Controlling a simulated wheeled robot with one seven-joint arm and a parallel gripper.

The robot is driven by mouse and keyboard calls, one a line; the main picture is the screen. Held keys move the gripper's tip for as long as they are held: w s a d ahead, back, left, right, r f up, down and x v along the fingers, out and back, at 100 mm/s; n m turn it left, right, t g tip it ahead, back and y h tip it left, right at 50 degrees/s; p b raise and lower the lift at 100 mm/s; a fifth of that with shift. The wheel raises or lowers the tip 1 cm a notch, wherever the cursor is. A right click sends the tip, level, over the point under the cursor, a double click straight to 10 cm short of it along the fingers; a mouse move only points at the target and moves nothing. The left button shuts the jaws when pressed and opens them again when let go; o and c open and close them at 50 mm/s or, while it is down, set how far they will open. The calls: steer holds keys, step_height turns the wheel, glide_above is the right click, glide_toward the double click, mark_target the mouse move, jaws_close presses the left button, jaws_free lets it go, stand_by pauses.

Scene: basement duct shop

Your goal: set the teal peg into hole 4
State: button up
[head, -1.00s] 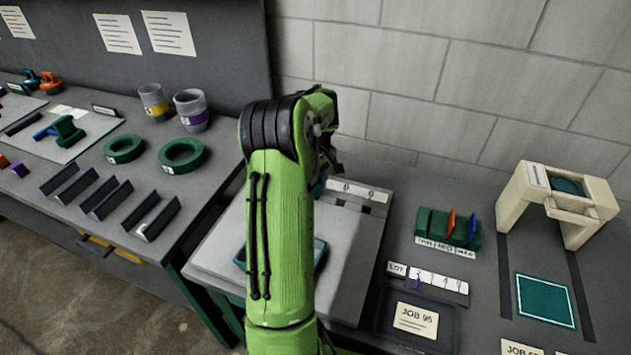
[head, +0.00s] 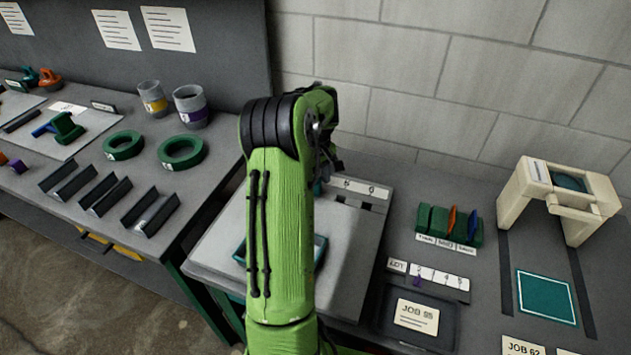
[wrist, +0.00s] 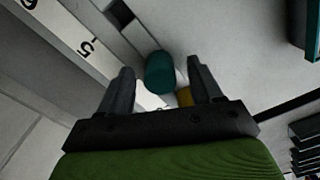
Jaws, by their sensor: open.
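In the wrist view the teal peg (wrist: 160,73) shows as a rounded block between the two fingers of my gripper (wrist: 162,88). The fingers are open, and I cannot tell whether either touches it. The peg is at a pale strip beside a white number label (wrist: 78,40), where a 5 is readable; a hole marked 4 cannot be made out. A dark square opening (wrist: 119,13) lies further along the strip. In the head view my arm hides most of the gripper; a sliver of teal (head: 318,187) shows beside it, by the number label (head: 362,188).
A yellow piece (wrist: 184,96) is close to the right finger. A teal-rimmed tray (head: 320,250) lies on the grey board, partly behind my arm. A green rack (head: 449,224) and a cream stand (head: 560,198) are to the right. Two green rings (head: 182,152) lie on the left bench.

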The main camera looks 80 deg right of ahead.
mark_target(315, 181)
step_height(315, 181, up, 15)
steer(key=p, duration=0.5)
